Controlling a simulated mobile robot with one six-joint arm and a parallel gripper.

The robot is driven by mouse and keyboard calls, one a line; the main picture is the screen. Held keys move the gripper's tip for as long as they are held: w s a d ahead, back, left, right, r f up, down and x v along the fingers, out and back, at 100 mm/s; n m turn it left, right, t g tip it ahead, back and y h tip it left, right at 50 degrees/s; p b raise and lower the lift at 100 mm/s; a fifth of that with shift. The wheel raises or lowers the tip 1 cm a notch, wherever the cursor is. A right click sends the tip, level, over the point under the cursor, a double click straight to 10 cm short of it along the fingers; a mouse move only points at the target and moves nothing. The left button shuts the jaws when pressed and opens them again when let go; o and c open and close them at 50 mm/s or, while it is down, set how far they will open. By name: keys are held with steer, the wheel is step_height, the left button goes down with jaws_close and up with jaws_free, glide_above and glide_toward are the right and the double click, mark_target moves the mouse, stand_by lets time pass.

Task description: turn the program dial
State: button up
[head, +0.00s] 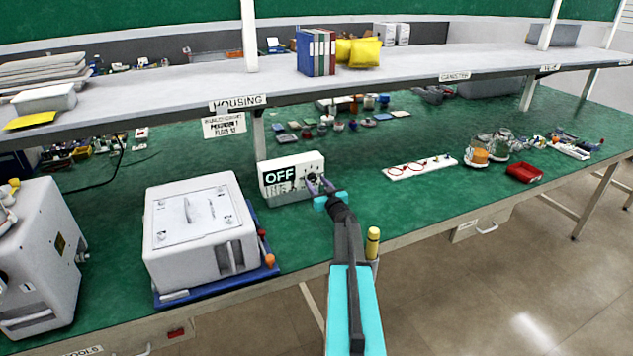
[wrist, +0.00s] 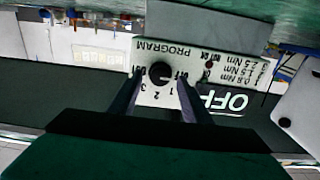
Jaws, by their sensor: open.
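The white control box (head: 292,164) stands on the green bench, with a black display (head: 279,176) reading "OFF" on its front. In the wrist view the box face appears upside down. Its black round program dial (wrist: 160,73) sits under the word "PROGRAM", among marks for OFF and numbers. The display (wrist: 228,101) also shows there. My gripper (head: 320,181) is at the right part of the box front. In the wrist view its two fingers (wrist: 158,88) are open, one on each side of the dial. I cannot tell whether they touch it.
A white housing (head: 200,225) on a blue tray stands left of the box. A strip with red rings (head: 420,168) and a red bin (head: 524,173) lie to the right. A shelf (head: 400,74) runs above. The bench between box and strip is clear.

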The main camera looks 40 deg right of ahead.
steer(key=shift+w+d, duration=0.15)
steer(key=shift+w, duration=0.15)
steer(key=shift+c, duration=0.4)
steer(key=c, duration=1)
steer(key=shift+o, duration=0.2)
